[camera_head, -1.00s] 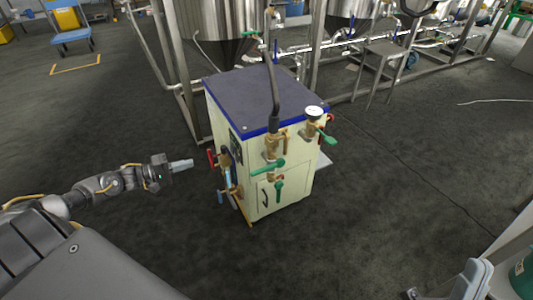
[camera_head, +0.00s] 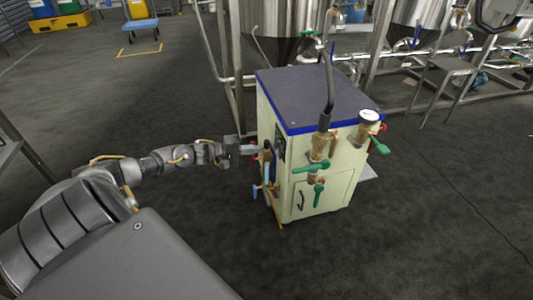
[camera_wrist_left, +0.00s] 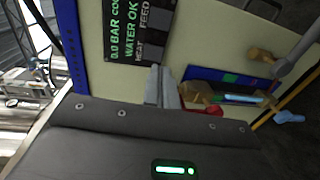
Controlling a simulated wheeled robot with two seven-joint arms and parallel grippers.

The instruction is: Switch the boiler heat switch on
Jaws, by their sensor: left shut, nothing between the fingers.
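The boiler is a cream cabinet (camera_head: 325,185) with a dark blue-edged top. On its left side is a dark panel (camera_head: 280,145), partly seen edge-on. In the left wrist view this panel (camera_wrist_left: 140,28) shows green "WATER OK" and white "HEAT" and "FEED" lettering. My left gripper (camera_head: 250,149) is shut and empty, with its fingertips close to that side. In the wrist view its fingers (camera_wrist_left: 162,86) point at the panel's lower edge by the lettering. I cannot tell whether they touch. I cannot make out the heat switch itself. My right gripper is not in view.
Brass valves with green handles (camera_head: 311,167) and a gauge (camera_head: 368,117) stick out from the boiler's front. A sight glass with brass fittings (camera_wrist_left: 205,94) sits beside my left fingers. Steel tanks (camera_head: 280,20) stand behind. The floor in front is clear.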

